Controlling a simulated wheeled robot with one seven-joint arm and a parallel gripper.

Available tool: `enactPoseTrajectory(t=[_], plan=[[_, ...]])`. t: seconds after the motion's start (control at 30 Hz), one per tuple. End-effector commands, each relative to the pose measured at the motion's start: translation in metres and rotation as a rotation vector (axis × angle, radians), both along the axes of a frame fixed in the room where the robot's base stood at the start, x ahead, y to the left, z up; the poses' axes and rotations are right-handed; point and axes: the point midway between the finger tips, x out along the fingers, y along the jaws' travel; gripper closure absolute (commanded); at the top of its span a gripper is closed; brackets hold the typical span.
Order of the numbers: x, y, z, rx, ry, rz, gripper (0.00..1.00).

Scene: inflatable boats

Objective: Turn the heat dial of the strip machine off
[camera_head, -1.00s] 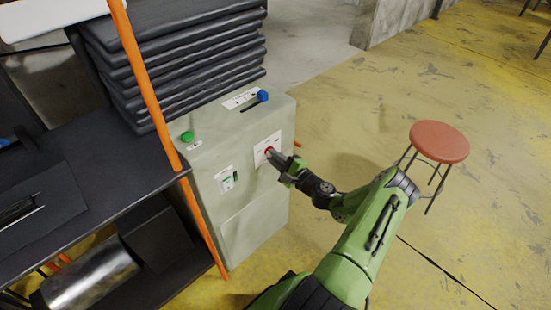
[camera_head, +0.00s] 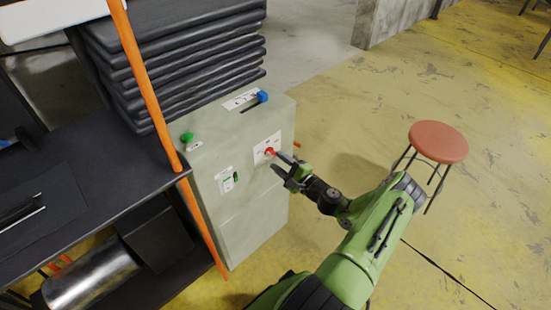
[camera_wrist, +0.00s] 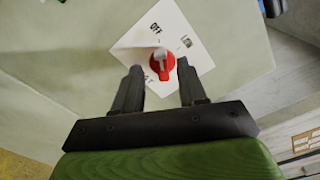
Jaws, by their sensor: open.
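The strip machine (camera_head: 215,195) is a pale grey-green cabinet. Its red heat dial (camera_head: 269,151) sits on a white label plate on the upper front. In the wrist view the dial (camera_wrist: 162,66) carries a light grey bar on its upper side, toward the word OFF; other marks lie to its right and below, the lower one partly hidden. I cannot tell the exact setting. My gripper (camera_head: 277,163) is open and empty just in front of the dial. In the wrist view its fingers (camera_wrist: 159,66) stand apart on either side of the dial, with no visible contact.
The cabinet also has a green button (camera_head: 187,137), a blue slider (camera_head: 262,96) and a small green-black switch (camera_head: 236,177). A black bench (camera_head: 85,170) and an orange post (camera_head: 146,85) stand left. A red stool (camera_head: 438,142) stands right on open yellow floor.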

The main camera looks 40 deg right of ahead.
Motion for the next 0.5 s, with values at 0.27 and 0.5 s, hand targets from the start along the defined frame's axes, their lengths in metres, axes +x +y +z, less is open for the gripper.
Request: enactPoseTrajectory(t=[0.27, 0.5], plan=[[-0.081, -0.004, 0.003, 0.002, 0.001, -0.006, 0.58], [-0.127, -0.004, 0.001, 0.001, 0.001, -0.003, 0.58]])
